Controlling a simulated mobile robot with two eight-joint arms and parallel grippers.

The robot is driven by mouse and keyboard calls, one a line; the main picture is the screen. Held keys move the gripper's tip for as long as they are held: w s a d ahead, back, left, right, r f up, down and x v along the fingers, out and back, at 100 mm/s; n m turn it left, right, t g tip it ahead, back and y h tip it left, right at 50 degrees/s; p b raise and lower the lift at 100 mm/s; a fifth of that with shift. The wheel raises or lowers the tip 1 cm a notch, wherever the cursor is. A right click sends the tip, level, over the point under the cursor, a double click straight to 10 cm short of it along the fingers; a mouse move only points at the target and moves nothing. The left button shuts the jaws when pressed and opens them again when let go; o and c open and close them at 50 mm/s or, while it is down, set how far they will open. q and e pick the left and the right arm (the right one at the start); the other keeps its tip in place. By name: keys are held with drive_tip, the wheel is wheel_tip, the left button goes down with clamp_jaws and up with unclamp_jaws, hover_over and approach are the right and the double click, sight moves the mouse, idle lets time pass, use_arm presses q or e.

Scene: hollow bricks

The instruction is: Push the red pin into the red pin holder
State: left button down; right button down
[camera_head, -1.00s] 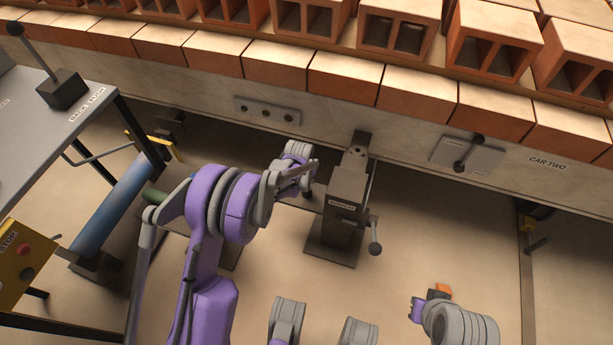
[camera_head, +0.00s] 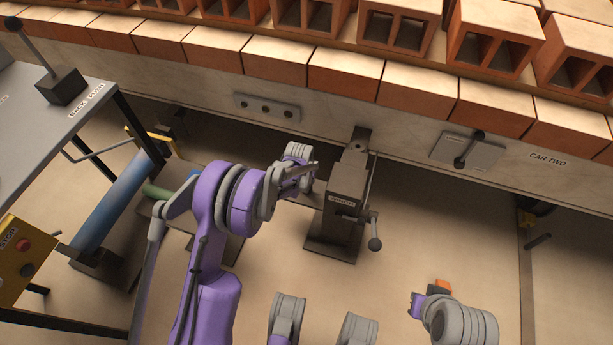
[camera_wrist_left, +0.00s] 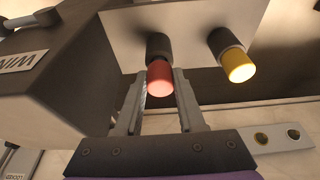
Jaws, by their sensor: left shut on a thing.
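The red pin (camera_wrist_left: 160,80) is in the left wrist view, with its far end at the mouth of a dark round holder (camera_wrist_left: 158,46) on a pale plate (camera_wrist_left: 185,22). How deep it sits cannot be seen. My left gripper (camera_wrist_left: 160,88) is shut on the red pin, one finger on each side. A yellow pin (camera_wrist_left: 239,66) sticks out of a second dark holder (camera_wrist_left: 224,40) to the right. In the head view my left arm reaches beside the dark winch post (camera_head: 345,200); the pin is not discernible there. My right arm's end (camera_head: 432,303) is at lower right, its fingers unclear.
A car (camera_head: 330,122) carrying hollow bricks (camera_head: 400,30) runs along the back. A plate with three holes (camera_head: 267,107) is on its side. The winch's crank (camera_head: 374,243) hangs right of the post. A grey table (camera_head: 40,120) stands left.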

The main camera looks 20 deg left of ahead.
use_arm(q)
drive_tip(key=shift+f, duration=0.45)
drive_tip(key=shift+c, duration=2.2)
unclamp_jaws()
drive_tip(key=p+v, duration=0.3)
drive_tip(key=v, duration=0.7)
drive_tip(key=shift+r, duration=0.3)
drive_tip(key=shift+s, duration=0.15)
